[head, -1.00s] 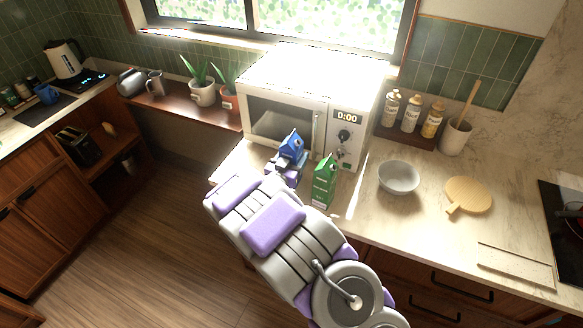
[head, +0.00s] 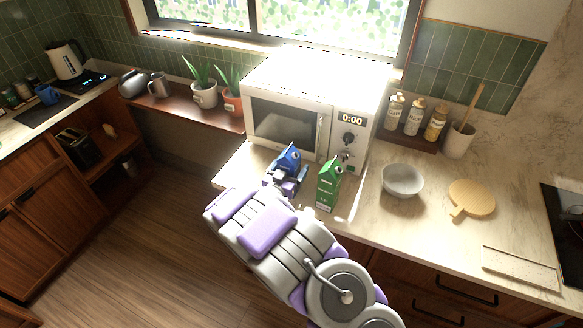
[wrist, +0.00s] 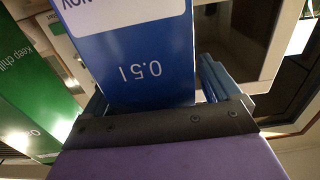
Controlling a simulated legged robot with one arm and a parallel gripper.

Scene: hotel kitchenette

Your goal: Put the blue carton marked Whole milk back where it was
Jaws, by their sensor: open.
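The blue carton (head: 289,157) is in front of the microwave, left of the green carton (head: 328,184). My gripper (head: 286,179) is around its lower part and hides its base, so I cannot tell whether it rests on the counter. In the wrist view the blue carton (wrist: 140,55) fills the space between the fingers of my gripper (wrist: 155,90), with "0.5 l" upside down. The jaws are open, with a narrow gap beside the right finger. The green carton (wrist: 35,85) is close by on the left there.
The microwave (head: 290,120) is shut behind the cartons. A grey bowl (head: 403,181) and a round wooden board (head: 472,199) lie to the right on the counter (head: 385,225). Several bottles (head: 414,117) stand at the back. The counter's front edge is just under my arm.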

